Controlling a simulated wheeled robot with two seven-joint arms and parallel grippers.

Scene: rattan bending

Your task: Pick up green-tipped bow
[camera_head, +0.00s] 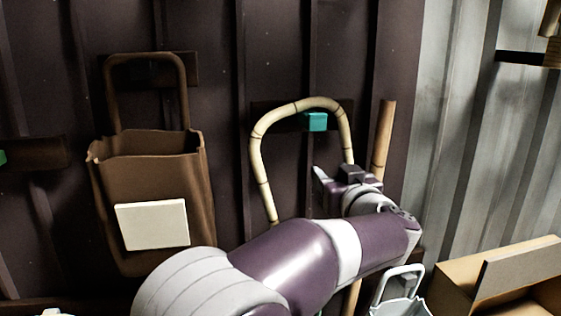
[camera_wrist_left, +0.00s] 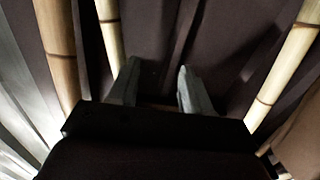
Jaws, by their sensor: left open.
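A pale, jointed cane bow (camera_head: 259,150) hangs as an arch on the dark wall, over a dark bracket with a teal block (camera_head: 315,121) under its top. I cannot see green on the bow's ends. My left gripper (camera_head: 334,177) is at the lower part of the bow's right leg. In the left wrist view the gripper (camera_wrist_left: 158,88) is open, with nothing between its fingers. One pale leg of the bow (camera_wrist_left: 108,32) passes just left of the fingers, and the other pale leg (camera_wrist_left: 285,68) stands farther off to the right. My right gripper is not in view.
A straight brown cane (camera_head: 383,140) stands right of the bow and shows at the left of the wrist view (camera_wrist_left: 57,50). A brown bag (camera_head: 150,185) with a white tag hangs at left. A grey bucket (camera_head: 400,290) and an open cardboard box (camera_head: 455,290) are at lower right.

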